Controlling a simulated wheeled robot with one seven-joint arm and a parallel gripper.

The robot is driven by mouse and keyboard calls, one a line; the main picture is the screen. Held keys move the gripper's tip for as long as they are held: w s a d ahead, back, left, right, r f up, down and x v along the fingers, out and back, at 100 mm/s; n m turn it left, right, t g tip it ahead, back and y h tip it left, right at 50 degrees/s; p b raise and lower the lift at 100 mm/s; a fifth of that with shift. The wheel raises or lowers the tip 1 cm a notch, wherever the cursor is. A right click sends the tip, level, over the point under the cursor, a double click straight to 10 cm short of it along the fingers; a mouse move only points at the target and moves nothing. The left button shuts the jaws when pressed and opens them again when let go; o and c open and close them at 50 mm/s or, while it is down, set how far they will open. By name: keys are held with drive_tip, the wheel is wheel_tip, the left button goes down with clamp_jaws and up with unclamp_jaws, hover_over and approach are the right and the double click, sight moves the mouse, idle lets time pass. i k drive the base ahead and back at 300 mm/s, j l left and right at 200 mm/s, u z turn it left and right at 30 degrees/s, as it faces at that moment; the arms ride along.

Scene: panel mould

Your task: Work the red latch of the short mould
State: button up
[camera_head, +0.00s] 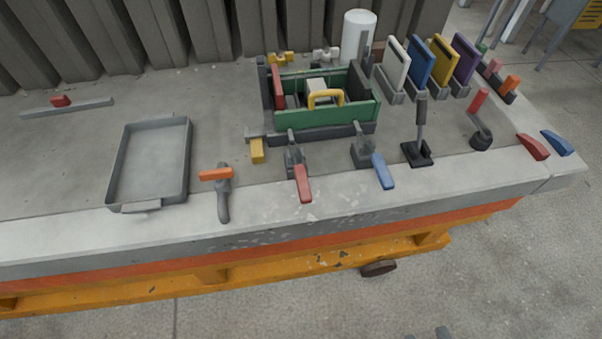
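The short mould looks to be the green-sided box (318,118) with dark end walls at the table's middle. The red latch (302,183) stands at its front left, on a dark grey clamp base (293,158). Its red handle points toward the table's front edge and slopes down. Two dark tips at the bottom edge of the picture look like my gripper (427,335). They are apart with nothing seen between them, well in front of the table and away from the latch. The rest of my gripper is out of view.
A blue-handled latch (383,172) stands right of the red one. An orange-topped tool (217,175) and a grey tray (152,165) are to the left. A black lever (420,135) and a red-handled crank (480,120) stand to the right. The floor before the table is mostly clear.

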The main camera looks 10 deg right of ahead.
sight(304, 193)
drive_tip(key=l+u, duration=0.1)
drive_tip(key=u, duration=0.4)
drive_tip(key=k+u, duration=0.1)
drive_tip(key=u, duration=0.4)
drive_tip(key=k+u, duration=0.1)
drive_tip(key=u, duration=0.4)
drive_tip(key=k+l+u, duration=0.15)
drive_tip(key=l, duration=0.2)
drive_tip(key=i+l, duration=0.1)
drive_tip(key=l, duration=0.1)
